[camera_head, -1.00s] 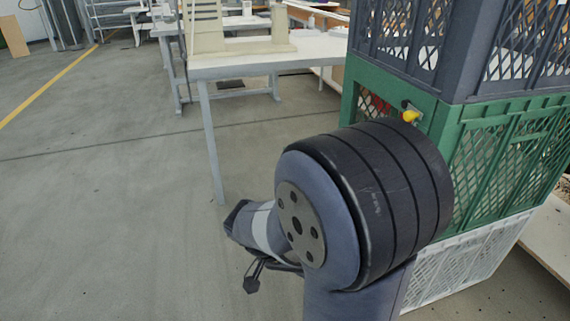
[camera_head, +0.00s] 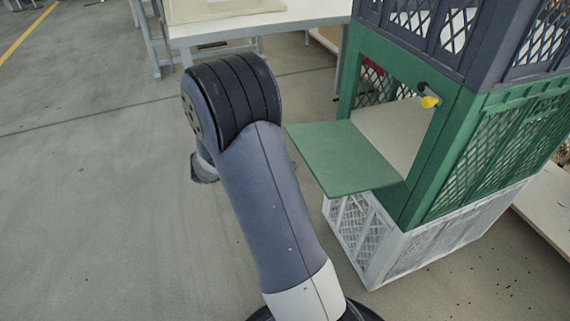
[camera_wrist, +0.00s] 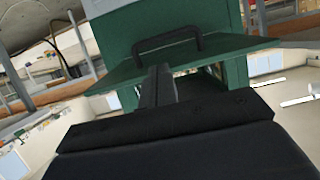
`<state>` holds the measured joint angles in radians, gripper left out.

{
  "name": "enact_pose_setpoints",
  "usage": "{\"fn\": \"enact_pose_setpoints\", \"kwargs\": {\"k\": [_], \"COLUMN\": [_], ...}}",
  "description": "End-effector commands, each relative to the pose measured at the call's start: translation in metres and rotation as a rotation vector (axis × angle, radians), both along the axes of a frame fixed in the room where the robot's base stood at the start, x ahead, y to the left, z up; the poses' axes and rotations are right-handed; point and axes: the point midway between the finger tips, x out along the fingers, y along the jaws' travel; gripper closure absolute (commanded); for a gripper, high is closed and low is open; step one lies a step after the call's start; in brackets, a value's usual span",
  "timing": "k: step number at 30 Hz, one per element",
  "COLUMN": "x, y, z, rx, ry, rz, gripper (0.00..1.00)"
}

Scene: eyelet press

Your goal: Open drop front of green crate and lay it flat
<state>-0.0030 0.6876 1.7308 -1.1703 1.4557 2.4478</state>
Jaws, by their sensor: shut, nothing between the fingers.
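The green crate (camera_head: 452,130) is the middle one of a stack, its front opening clear. Its drop front (camera_head: 340,155) is down, sticking out leftward from the opening and looking about level. A yellow-tipped dark latch (camera_head: 429,101) sits at the right side of the opening. In the wrist view the drop front (camera_wrist: 222,47) spans the upper middle, with a black bar handle (camera_wrist: 168,38) on it. My gripper (camera_wrist: 160,72) is shut and empty, its fingertips close to the panel below the handle; I cannot tell whether they touch. In the head view my arm hides the gripper.
A dark blue crate (camera_head: 479,35) stands on top of the green one and a white crate (camera_head: 440,238) lies below it. A pale worktable (camera_head: 260,24) stands behind my arm. Open concrete floor lies to the left.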

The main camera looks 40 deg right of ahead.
Motion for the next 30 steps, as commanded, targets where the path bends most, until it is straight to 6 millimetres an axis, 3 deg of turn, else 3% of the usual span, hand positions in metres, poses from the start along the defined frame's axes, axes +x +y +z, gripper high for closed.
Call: {"fn": "enact_pose_setpoints", "kwargs": {"k": [6,12,30], "x": [-0.010,-0.014,-0.015], "y": [-0.039,-0.060,-0.065], "z": [-0.016,-0.023,-0.032], "rx": [0.001,0.002,0.002], "ry": [0.001,0.001,0.000], "rz": [-0.005,-0.002,0.000], "gripper": [1.00,1.00,1.00]}}
